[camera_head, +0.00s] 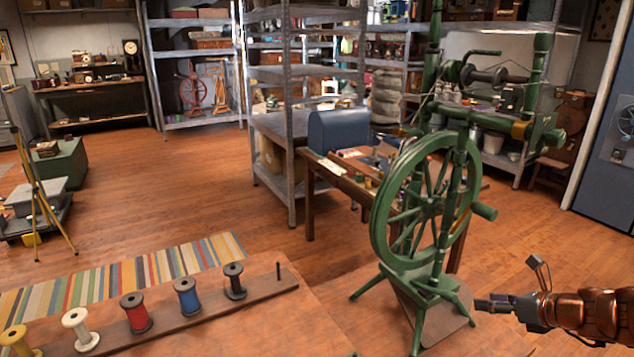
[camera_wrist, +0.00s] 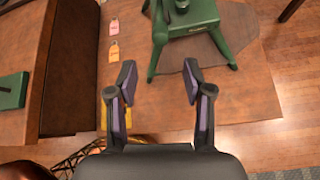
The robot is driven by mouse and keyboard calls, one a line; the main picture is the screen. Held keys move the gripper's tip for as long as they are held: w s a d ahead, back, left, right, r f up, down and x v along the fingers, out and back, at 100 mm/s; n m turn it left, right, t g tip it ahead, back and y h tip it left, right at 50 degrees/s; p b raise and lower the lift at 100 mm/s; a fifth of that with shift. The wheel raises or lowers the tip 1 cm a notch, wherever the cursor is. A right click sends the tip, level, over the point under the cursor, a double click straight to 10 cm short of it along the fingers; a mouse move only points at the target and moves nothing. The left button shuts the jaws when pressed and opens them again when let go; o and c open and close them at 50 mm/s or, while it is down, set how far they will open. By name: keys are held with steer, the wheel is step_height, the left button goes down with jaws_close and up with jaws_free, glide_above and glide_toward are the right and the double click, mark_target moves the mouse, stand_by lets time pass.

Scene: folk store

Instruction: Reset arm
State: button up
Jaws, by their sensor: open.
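My gripper (camera_head: 493,304) is at the lower right of the head view, beside the foot of the green spinning wheel (camera_head: 378,222). In the wrist view my gripper (camera_wrist: 158,85) is open, with its two fingers apart and nothing between them. The green legs of the spinning wheel (camera_wrist: 190,22) stand just beyond the fingertips on a brown surface. My arm reaches in from the right edge of the head view. I cannot tell whether the gripper touches the surface below it.
A wooden rack (camera_head: 205,312) with several spools, including a red spool (camera_head: 137,313), lies at the front left by a striped rug (camera_head: 120,276). Two small tags, one pink (camera_wrist: 114,27) and one yellow-orange (camera_wrist: 114,50), lie left of the wheel's legs. Open wooden floor (camera_head: 190,190) lies at the left middle.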

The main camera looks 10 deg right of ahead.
steer(key=s+a+r+n+g+y+p, duration=0.15)
steer(key=a+r+n+g, duration=0.25)
steer(key=a+n, duration=0.65)
steer(key=s+a+r+n+g+y+p, duration=0.1)
steer(key=s+a+r+n+g+p, duration=0.35)
steer(key=a, duration=1.15)
steer(key=s+a+r+n+g+h+p, duration=0.1)
steer(key=s+a+n+g+h, duration=0.1)
steer(key=s+n, duration=0.7)
steer(key=s+a+r+n+g+h+p, duration=0.2)
steer(key=s+n+h, duration=0.2)
steer(key=s+n, duration=0.6)
steer(key=shift+s+r+h, duration=0.3)
steer(key=shift+s+h, duration=0.05)
steer(key=shift+s, duration=0.25)
steer(key=shift+d, duration=0.15)
